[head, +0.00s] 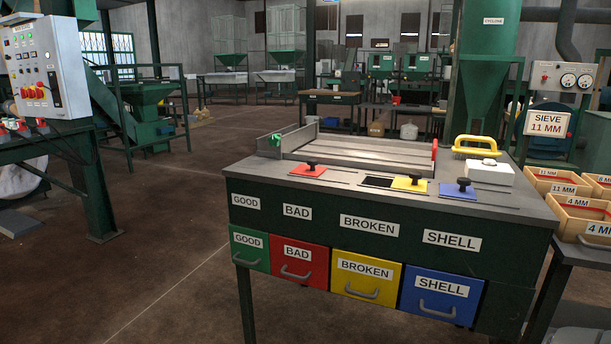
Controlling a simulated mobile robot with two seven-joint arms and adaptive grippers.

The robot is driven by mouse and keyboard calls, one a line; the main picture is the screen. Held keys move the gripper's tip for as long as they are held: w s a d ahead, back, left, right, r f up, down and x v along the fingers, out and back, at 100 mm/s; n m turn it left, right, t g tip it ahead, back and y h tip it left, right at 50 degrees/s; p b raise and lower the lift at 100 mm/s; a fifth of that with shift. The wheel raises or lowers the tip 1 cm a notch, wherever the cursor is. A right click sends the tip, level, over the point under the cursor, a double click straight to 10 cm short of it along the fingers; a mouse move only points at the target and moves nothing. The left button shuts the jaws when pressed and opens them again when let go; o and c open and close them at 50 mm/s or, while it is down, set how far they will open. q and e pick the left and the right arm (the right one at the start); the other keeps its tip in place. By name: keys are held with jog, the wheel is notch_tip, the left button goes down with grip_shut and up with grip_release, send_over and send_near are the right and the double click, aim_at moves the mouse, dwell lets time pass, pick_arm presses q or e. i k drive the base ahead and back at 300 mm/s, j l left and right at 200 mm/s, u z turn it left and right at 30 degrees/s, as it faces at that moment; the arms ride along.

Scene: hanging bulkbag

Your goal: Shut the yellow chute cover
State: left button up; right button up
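The yellow chute cover (411,184) is a flat plate with a black knob on the grey top of the sorting table (285,185). It sits to the right of a dark rectangular chute opening (378,181), which is uncovered for the most part. The opening lies above the BROKEN label and the yellow BROKEN drawer (365,281). Neither of my grippers shows in the head view.
A red cover (308,171) with a black knob lies left of the opening, and a blue cover (458,190) lies to the right. Behind are a ribbed tray (360,151), a white box (489,173) and a yellow handle (487,146). Wooden bins (555,188) stand at the right.

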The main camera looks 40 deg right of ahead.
aim_at(414, 185)
jog(key=z, duration=1.85)
